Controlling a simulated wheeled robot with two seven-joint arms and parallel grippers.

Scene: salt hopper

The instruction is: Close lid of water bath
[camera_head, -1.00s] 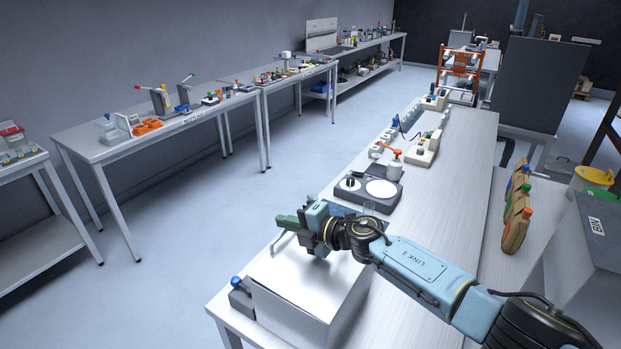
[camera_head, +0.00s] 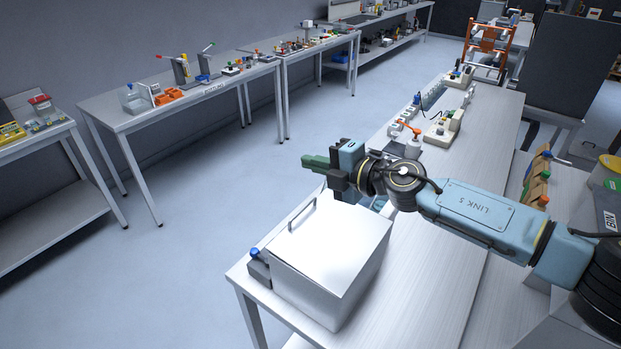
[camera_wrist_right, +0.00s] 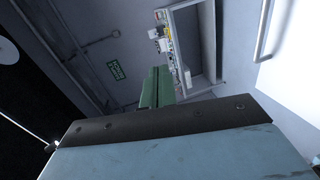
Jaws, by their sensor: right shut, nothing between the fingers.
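The water bath (camera_head: 305,295) is a white box at the near end of the right bench. Its white lid (camera_head: 335,245) lies flat over the top, with no gap that I can make out. A thin bar handle (camera_head: 302,215) stands at the lid's left edge; the lid and handle also show at the right of the wrist view (camera_wrist_right: 295,75). My right gripper (camera_head: 308,162) has green fingers, shut and empty, above and beyond the lid's far edge, apart from the handle. The fingers also show in the wrist view (camera_wrist_right: 157,88). My left gripper is out of view.
A grey box with a blue knob (camera_head: 255,253) sits at the bath's left side. Bottles and small devices (camera_head: 438,130) stand farther along the right bench (camera_head: 440,250). The floor (camera_head: 215,215) left of the bench is clear.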

